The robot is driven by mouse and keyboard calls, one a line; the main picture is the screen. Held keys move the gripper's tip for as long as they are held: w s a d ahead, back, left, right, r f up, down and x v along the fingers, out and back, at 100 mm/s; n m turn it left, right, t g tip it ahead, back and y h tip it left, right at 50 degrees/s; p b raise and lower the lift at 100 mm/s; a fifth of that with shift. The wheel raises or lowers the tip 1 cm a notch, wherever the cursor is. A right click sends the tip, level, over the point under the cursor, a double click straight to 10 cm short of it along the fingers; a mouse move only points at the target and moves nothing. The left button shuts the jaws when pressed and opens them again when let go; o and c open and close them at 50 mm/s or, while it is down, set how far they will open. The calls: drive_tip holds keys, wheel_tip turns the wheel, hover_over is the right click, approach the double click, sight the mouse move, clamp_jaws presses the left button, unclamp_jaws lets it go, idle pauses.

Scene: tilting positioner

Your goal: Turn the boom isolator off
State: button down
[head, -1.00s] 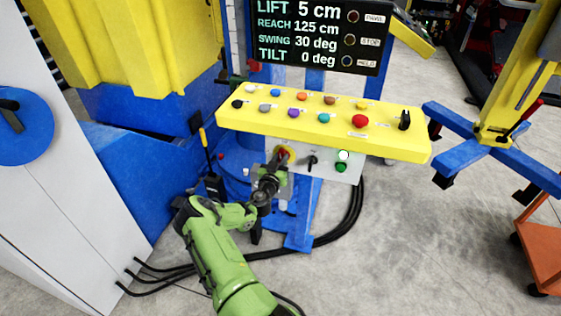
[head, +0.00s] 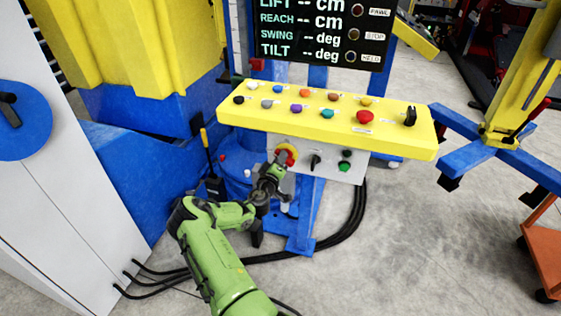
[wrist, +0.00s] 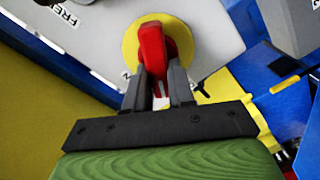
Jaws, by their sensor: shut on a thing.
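The boom isolator is a red rotary handle on a yellow disc (head: 288,152), on the grey panel under the yellow console. In the wrist view its red handle (wrist: 151,50) stands in front of the yellow disc (wrist: 187,38). My gripper (wrist: 160,82) is shut on the red handle, one dark finger on each side of it. In the head view my gripper (head: 277,170) reaches up to the isolator from below and hides part of it. The display (head: 320,32) shows dashes for lift, reach, swing and tilt. Lettering beside the disc is partly hidden.
The yellow console (head: 390,135) with several coloured buttons and a red mushroom button (head: 365,117) overhangs the panel. A black selector (head: 315,161) and a green button (head: 346,154) sit right of the isolator. Black cables (head: 357,210) hang below. A blue machine base stands left.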

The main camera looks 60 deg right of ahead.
drive_tip(key=n, duration=0.6)
drive_tip(key=shift+w+f, duration=0.15)
drive_tip(key=shift+n, duration=0.4)
drive_tip(key=c, duration=1.2)
unclamp_jaws()
drive_tip(key=shift+o, duration=1.2)
drive_tip(key=shift+d+f, duration=0.15)
drive_tip(key=s+a+p, duration=0.2)
drive_tip(key=a, duration=1.3)
drive_tip(key=shift+s+a, duration=0.3)
drive_tip(key=shift+a, duration=0.05)
